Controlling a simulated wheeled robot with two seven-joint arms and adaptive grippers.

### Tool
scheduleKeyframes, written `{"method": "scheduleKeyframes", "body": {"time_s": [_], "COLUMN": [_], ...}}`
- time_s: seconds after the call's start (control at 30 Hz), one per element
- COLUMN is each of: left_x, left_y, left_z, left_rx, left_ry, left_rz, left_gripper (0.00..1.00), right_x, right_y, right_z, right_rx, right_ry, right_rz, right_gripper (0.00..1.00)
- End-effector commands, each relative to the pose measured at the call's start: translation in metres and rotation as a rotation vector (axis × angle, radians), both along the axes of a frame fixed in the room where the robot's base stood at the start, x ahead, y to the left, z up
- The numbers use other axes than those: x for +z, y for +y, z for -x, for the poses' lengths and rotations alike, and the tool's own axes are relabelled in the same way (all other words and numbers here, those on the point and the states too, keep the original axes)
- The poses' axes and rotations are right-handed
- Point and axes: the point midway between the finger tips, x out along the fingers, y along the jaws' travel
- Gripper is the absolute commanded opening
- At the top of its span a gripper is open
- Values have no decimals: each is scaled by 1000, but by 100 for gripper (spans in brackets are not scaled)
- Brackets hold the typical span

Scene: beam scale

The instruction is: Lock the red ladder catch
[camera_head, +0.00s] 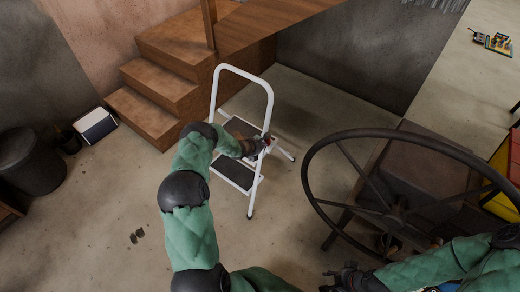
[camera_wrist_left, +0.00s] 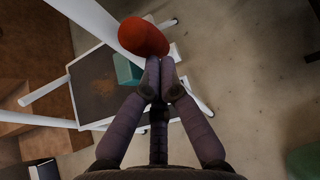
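The white step ladder (camera_head: 247,72) stands open and upright on the floor, with dark treads. The red catch (camera_wrist_left: 143,37) shows as a rounded red knob beside a white ladder rail (camera_wrist_left: 92,18) in the left wrist view. My left gripper (camera_wrist_left: 159,66) has its fingertips together just below the knob; whether they touch it I cannot tell. In the head view my left gripper (camera_head: 265,144) is at the ladder's right rail and hides the catch there. My right gripper (camera_head: 347,278) is low at the bottom edge, too dark to read.
A large dark handwheel (camera_head: 397,212) stands right of the ladder, before a brown box-like seat. Wooden stairs (camera_head: 165,95) rise behind left. A dark bin (camera_head: 32,160) is at far left. A teal block (camera_wrist_left: 127,70) shows near the tread in the wrist view. Floor left of the ladder is mostly clear.

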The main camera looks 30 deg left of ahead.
Motion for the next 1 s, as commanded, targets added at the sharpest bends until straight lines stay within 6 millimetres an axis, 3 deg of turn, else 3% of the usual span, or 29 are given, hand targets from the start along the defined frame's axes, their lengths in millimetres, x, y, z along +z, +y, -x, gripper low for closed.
{"method": "scheduleKeyframes", "body": {"time_s": [0.4, 1.0], "left_x": [7, 10], "left_y": [-2, -2], "left_z": [-21, -25], "left_rx": [-1, 0], "left_ry": [-7, -10], "left_rz": [1, 2], "left_gripper": [0, 0], "right_x": [-12, -13], "right_y": [0, 0], "right_z": [0, 0], "right_rx": [0, 0], "right_ry": [0, 0], "right_rz": [0, 0], "right_gripper": [40, 40]}}
